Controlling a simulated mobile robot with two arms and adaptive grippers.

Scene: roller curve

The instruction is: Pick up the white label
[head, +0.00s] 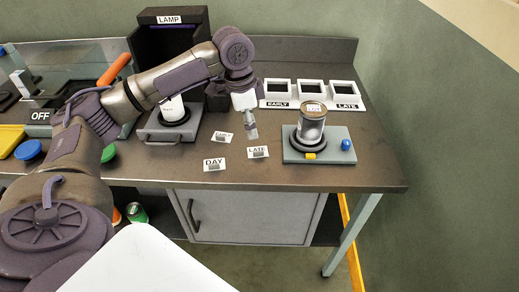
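Three white labels lie flat on the grey bench: one reading EARLY (223,137), one reading DAY (214,164) and one reading LATE (257,152). Each has a small grey piece on it. My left gripper (251,133) points down just behind the LATE label and to the right of the EARLY label. It looks narrow and small here, so I cannot tell whether its fingers are apart. No label shows in it. My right gripper is out of view.
A white three-slot holder (312,103) marked EARLY and LATE stands at the back. A grey plate (334,153) with a labelled canister (312,122), blue knob and yellow piece is on the right. A black LAMP box (160,55) stands behind my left arm.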

